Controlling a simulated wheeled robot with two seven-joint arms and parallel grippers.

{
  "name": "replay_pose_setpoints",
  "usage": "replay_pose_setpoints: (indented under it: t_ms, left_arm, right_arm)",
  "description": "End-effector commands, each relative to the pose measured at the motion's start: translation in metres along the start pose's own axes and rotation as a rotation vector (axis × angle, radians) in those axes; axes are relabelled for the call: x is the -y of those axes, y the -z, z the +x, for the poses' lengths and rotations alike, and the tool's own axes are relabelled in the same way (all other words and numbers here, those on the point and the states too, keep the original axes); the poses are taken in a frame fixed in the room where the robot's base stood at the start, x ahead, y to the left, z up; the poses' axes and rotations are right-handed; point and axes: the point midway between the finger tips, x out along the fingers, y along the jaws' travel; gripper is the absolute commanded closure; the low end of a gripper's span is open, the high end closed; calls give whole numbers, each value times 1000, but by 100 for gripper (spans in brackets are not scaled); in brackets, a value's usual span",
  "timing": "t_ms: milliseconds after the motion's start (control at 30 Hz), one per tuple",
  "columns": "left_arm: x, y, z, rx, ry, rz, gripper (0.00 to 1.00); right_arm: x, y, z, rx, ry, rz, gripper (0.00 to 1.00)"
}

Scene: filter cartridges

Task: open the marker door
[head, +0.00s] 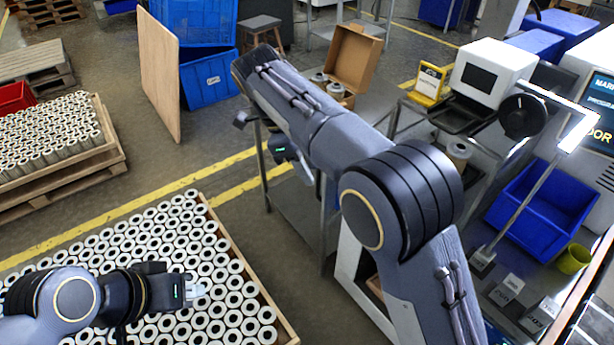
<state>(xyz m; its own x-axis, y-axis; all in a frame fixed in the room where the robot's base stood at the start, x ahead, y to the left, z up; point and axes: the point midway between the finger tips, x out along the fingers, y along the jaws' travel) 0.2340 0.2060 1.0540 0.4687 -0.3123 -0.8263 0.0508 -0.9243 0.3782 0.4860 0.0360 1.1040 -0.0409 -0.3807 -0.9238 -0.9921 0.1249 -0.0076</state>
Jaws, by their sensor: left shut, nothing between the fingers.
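A white machine (495,72) with a dark window stands at the upper right. A screen (603,105) at the right edge shows partly cut-off text that seems to read "MAR" and "DOOR". I cannot tell which part is the marker door or how it stands. My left gripper (196,291) is shut and empty above the crate of cartridges at the lower left, far from the machine. My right arm crosses the middle of the view. My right gripper (304,172) is partly hidden behind it, near a metal table, also away from the machine; its fingers are too small to judge.
White cartridges (215,262) fill the crate below my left gripper. An open cardboard box (352,60) and a yellow sign (429,82) stand behind my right arm. A blue bin (540,205) and a lamp bar (578,132) are at right. Floor is clear between crate and table.

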Motion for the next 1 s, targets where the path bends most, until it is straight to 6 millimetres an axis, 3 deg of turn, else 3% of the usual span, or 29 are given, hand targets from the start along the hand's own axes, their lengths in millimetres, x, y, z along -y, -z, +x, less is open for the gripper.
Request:
replay_pose_setpoints:
  t_ms: [200,500,667,767,900,1000]
  left_arm:
    - [3,-3,6,0,0,0,100]
    - [2,-3,5,0,0,0,100]
    - [3,-3,6,0,0,0,100]
    - [3,-3,6,0,0,0,100]
    - [4,-4,8,0,0,0,100]
    - [5,-6,11,0,0,0,100]
  right_arm:
    - [-18,6,-6,0,-1,1,68]
    - [-20,7,-7,0,-1,1,68]
    - [-13,21,-1,30,-8,-35,88]
    - [-2,45,11,92,-13,-115,100]
    - [20,91,47,205,46,-284,100]
    - [52,100,84,199,159,-374,100]
